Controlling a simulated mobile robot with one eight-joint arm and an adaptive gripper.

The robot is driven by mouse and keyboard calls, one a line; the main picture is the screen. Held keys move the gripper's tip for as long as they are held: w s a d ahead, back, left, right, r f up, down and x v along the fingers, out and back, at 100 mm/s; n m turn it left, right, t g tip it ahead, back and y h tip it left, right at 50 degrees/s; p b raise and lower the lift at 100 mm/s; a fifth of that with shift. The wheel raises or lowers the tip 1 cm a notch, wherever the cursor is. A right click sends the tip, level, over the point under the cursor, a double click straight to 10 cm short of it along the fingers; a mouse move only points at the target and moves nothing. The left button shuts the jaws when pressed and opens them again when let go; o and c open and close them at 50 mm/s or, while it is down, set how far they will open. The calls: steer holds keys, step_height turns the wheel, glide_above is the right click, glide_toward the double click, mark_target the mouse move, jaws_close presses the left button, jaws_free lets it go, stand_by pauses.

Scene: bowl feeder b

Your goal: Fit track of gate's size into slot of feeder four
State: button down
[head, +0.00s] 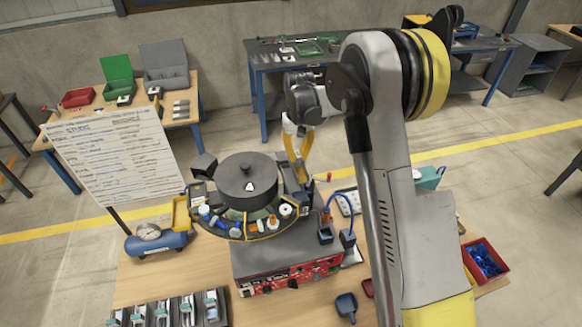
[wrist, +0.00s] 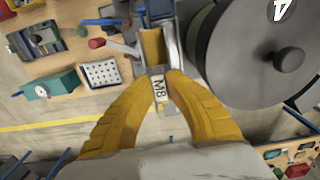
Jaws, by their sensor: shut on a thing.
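The feeder bowl marked 4 (head: 248,180) stands on a grey base with a red panel on the wooden table. It also shows at the upper right of the wrist view (wrist: 235,60). My gripper (wrist: 158,75) is shut on a pale track labelled M8 (wrist: 160,89), held between its yellow fingers. A grey-walled slot (wrist: 154,46) with a yellowish inside lies just beyond the fingertips, beside the bowl. I cannot tell whether the track touches it. In the head view my gripper (head: 300,158) is at the bowl's back right, and the track is not clear. I cannot make out the gate's size.
A handwritten board (head: 112,160) stands left of the feeder. A blue air tank (head: 155,243) with a gauge sits below it. Several holders (head: 170,309) line the front left. A red bin of blue parts (head: 484,262) is at the right. Blue tubes rise close beside the feeder.

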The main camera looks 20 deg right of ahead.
mark_target(292, 164)
steer(key=shift+s+a+f, duration=0.25)
steer(key=shift+a+f, duration=0.4)
steer(key=shift+a, duration=0.3)
steer(key=shift+f+p, duration=0.65)
steer(key=shift+f, duration=1.35)
steer(key=shift+f, duration=0.1)
steer(key=c, duration=1.5)
jaws_free()
steer(key=shift+c, duration=0.2)
